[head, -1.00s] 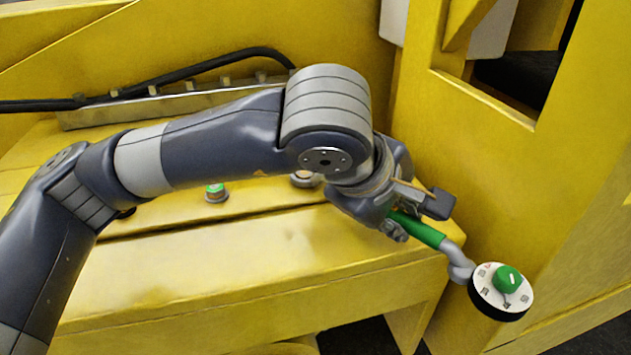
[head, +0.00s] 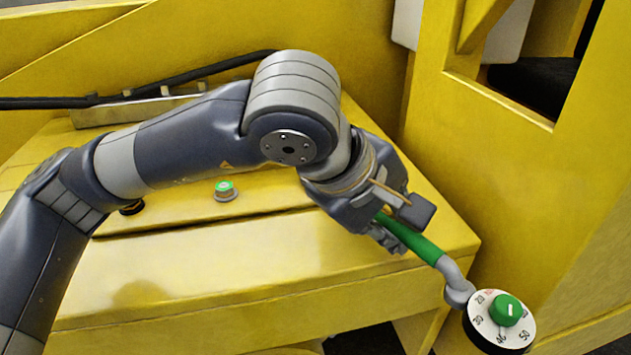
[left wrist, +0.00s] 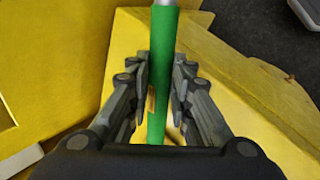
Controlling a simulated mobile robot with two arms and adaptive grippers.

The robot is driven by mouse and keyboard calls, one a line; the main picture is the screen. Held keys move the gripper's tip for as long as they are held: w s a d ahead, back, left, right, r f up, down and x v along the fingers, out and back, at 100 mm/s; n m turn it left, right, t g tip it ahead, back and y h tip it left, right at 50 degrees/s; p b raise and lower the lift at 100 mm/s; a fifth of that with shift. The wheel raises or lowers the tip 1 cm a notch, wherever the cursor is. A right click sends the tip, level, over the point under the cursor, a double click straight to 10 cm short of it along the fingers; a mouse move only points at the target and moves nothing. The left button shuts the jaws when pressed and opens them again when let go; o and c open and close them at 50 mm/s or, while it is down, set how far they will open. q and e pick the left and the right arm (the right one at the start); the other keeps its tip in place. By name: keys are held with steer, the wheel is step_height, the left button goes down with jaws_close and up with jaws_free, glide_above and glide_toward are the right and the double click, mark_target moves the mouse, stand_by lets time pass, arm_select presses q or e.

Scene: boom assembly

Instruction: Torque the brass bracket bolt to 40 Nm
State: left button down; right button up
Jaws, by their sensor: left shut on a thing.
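My left gripper (head: 388,232) is shut on the green handle (head: 424,249) of a torque wrench and holds it above the front right part of the yellow bench. In the left wrist view, the handle (left wrist: 164,50) runs between both fingers (left wrist: 160,85). A grey bent neck (head: 457,284) joins the handle to a round white dial (head: 488,325) with numbers and a green knob (head: 507,310). The dial hangs past the bench's right end. A green-topped bolt (head: 225,189) stands on the bench. A dark round fitting (head: 131,208) is partly behind my arm. No brass bolt shows now.
The yellow bench top (head: 240,250) is clear at the front. A metal strip (head: 140,108) and a black cable (head: 190,75) run along the back. A tall yellow wall with an opening (head: 525,75) stands at the right.

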arm_select(q)
steer(key=shift+s+r, duration=0.1)
stand_by(0.3)
steer(key=shift+s+a, duration=0.1)
steer(key=shift+a, duration=0.15)
steer(key=shift+s+a+m+g+h+b, duration=0.35)
steer(key=shift+s+a+m+b, duration=0.2)
steer(key=shift+a+m+b, duration=0.25)
steer(key=shift+a, duration=0.1)
steer(key=shift+s+a+m+g+h+b, duration=0.1)
steer(key=shift+s+a+m+g+b, duration=0.1)
steer(key=shift+a+m, duration=0.15)
steer(key=shift+s+a+m+g+h+b, duration=0.1)
steer(key=shift+s+a+m+g, duration=0.15)
steer(key=shift+a, duration=0.25)
steer(key=shift+s+a+m+g+h+b, duration=0.1)
steer(key=shift+s+a+m+g, duration=0.1)
steer(key=shift+a+m, duration=0.15)
